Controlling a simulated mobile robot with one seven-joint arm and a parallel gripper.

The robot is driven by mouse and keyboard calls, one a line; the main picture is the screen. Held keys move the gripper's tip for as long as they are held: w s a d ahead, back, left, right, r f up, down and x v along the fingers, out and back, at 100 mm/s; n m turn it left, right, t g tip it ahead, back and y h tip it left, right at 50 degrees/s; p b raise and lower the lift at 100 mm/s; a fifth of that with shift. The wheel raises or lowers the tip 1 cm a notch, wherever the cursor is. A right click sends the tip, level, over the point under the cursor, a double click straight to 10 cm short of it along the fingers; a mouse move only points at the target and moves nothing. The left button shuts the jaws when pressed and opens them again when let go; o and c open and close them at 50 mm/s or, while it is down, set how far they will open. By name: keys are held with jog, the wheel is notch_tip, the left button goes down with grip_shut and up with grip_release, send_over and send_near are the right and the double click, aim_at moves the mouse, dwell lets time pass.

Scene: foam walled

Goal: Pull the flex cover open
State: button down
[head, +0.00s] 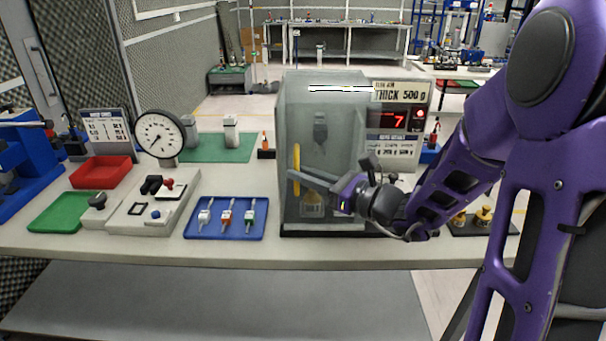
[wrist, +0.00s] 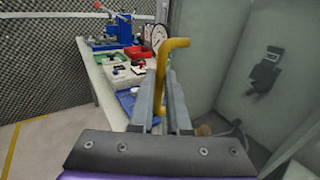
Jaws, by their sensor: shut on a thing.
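The flex cover (head: 345,95) is a grey see-through panel on the box-like test station at the middle of the bench. It also shows as a pale panel in the wrist view (wrist: 200,70). Its yellow upright handle (head: 296,165) stands at the left side of the station. My gripper (head: 297,179) reaches in from the right, across the front of the station, and is shut on the handle. In the wrist view the handle (wrist: 161,75) lies between the two grey fingers. I cannot tell whether the cover stands slightly ajar.
A dark fixture (head: 320,128) hangs inside the station. A red digital display (head: 398,120) is to its right. A blue tray (head: 225,231) with several small parts lies left of the station, beside a dial gauge (head: 160,134). Bare bench lies between tray and station.

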dwell(0.5)
jog(key=d+p, duration=0.3)
jog(key=d, duration=1.5)
jog(key=shift+s+d, duration=0.2)
jog(key=shift+s, duration=0.15)
jog(key=c, duration=0.9)
grip_release()
jog(key=v, duration=1.7)
jog(key=shift+d, duration=0.2)
jog(key=shift+a, duration=0.1)
